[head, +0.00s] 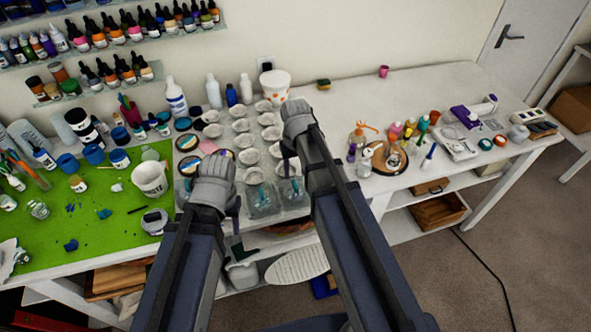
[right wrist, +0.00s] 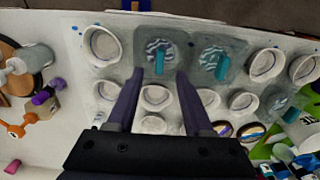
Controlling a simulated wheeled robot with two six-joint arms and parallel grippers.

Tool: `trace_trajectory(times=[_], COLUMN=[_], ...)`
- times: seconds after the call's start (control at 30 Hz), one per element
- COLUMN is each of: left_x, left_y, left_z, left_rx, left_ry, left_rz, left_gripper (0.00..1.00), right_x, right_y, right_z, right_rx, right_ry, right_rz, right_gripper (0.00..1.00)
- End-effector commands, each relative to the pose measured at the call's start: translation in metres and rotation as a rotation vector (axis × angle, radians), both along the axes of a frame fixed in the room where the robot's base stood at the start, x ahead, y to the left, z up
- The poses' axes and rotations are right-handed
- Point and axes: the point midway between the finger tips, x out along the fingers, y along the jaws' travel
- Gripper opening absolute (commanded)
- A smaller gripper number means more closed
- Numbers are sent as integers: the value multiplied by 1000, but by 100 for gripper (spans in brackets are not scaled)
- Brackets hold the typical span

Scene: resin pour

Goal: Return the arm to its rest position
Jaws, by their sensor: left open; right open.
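My left gripper (head: 232,206) is over the front left part of the worktable, right of the white bucket (head: 150,178) on the green mat. Its jaws are mostly hidden behind its grey wrist, and no held object shows. My right gripper (head: 288,152) is above the rows of small white cups. The moulds (head: 263,200) also show between my arms in the head view.
A green mat (head: 100,212) with paint pots and blue blobs covers the left side. Bottle shelves (head: 95,75) hang behind it. A white bucket with orange spots (head: 274,84) stands at the back. A round tray (head: 384,157) with bottles lies right of my right arm. Bare table (head: 440,88) lies back right.

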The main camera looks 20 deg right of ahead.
Motion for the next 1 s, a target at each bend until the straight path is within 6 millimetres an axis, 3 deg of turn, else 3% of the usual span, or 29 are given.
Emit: trace_trajectory(times=[0.1,0.47,0.57,0.8,1.0], left_x=[0,0,0,0,0], left_y=[0,0,0,0,0], left_z=[12,9,-1,-33,-42], left_rx=[0,0,0,0,0], left_ry=[0,0,0,0,0], left_rz=[1,1,1,0,0], left_gripper=[50,50,50,50,50], right_x=[0,-2,-23,-106,-139], right_y=[0,2,21,84,103], right_z=[12,9,-1,-33,-41], right_rx=[0,-1,-12,-73,-102], right_ry=[0,1,8,33,40], right_rz=[0,5,46,220,293], right_gripper=[51,51,51,51,51])
